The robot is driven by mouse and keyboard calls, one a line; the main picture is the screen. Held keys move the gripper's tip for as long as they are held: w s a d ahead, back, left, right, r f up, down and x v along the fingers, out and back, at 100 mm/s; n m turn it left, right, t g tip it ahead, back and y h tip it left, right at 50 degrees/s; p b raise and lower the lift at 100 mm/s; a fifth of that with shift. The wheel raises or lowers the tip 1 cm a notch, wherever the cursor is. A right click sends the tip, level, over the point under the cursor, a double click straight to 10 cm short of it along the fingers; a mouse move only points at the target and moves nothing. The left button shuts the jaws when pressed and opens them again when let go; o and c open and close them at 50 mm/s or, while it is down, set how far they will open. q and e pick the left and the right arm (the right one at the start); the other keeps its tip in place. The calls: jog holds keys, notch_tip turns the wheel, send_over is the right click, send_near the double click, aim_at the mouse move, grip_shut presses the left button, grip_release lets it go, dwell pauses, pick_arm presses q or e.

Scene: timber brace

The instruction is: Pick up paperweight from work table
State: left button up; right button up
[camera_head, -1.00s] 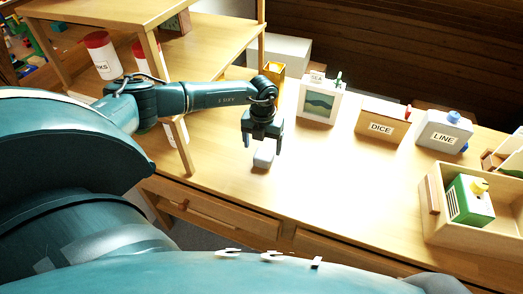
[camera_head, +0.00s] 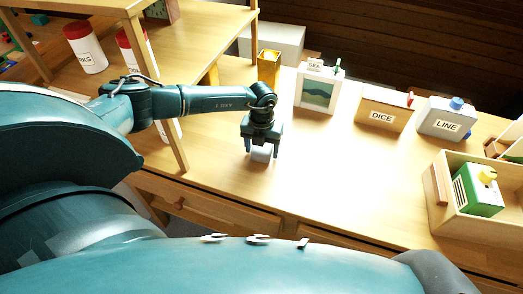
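The paperweight (camera_head: 261,155), a small light grey block, sits on the work table (camera_head: 330,180) near its front edge. My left gripper (camera_head: 261,151) points down over it, with one finger on each side of the block. The fingers are apart, and a narrow gap seems to show between them and the block. The gripper's palm hides the block's upper part. My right gripper is not in view.
Behind are a yellow container (camera_head: 268,67), a SEA picture box (camera_head: 317,92), a DICE box (camera_head: 384,112) and a LINE box (camera_head: 445,121). A wooden tray (camera_head: 437,192) is at right. The table's middle is clear.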

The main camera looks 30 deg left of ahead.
pick_arm(q)
jog(key=c, duration=0.9)
jog(key=shift+w+a+r, duration=0.1)
jog(key=shift+c, duration=0.2)
